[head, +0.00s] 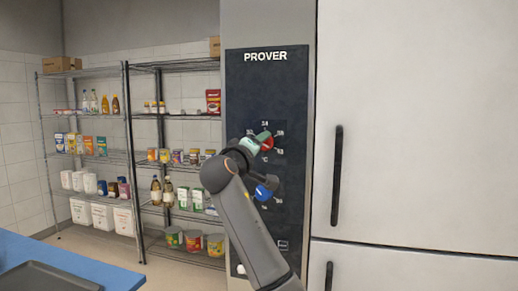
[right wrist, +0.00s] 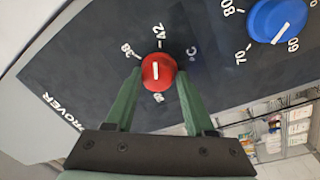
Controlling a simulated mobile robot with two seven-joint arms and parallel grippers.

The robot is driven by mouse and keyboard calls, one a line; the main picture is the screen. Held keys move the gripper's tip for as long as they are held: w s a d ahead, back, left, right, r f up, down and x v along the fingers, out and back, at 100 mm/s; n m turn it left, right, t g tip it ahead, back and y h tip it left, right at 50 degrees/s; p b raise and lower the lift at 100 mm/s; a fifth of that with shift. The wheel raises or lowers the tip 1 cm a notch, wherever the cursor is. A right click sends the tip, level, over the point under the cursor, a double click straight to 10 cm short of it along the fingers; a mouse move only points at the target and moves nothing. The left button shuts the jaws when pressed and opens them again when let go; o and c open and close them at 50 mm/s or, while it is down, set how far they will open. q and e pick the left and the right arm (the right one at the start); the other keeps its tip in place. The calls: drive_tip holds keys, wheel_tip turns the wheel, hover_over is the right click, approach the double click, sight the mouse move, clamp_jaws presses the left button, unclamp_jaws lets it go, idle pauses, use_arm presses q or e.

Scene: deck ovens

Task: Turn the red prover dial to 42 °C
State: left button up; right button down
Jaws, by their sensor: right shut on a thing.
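The red prover dial (head: 267,143) is on the dark PROVER panel (head: 240,85). In the right wrist view, the red dial (right wrist: 157,71) sits between the two green fingertips of my right gripper (right wrist: 158,78), which is shut on it. The dial's white line runs nearly straight up and down in that view, roughly in line with the 42 mark (right wrist: 160,32). The 38 mark (right wrist: 126,49) is left of it. In the head view my right gripper (head: 260,144) covers part of the dial. My left gripper is not in view.
A blue dial (head: 267,187) is just below the red one, partly behind my right arm; it also shows in the wrist view (right wrist: 276,19). White doors with a dark handle (head: 337,175) stand to the right. Stocked shelves (head: 180,115) and a blue counter (head: 60,262) are to the left.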

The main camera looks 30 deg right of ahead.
drive_tip(key=shift+s+d+r+m, duration=0.1)
drive_tip(key=shift+r+m, duration=0.3)
drive_tip(key=shift+m, duration=0.3)
drive_tip(key=shift+c, duration=1.7)
unclamp_jaws()
drive_tip(key=shift+f, duration=0.2)
drive_tip(key=b+v, duration=0.3)
drive_tip(key=v, duration=0.9)
drive_tip(key=shift+a, duration=0.25)
drive_tip(key=shift+s, duration=0.15)
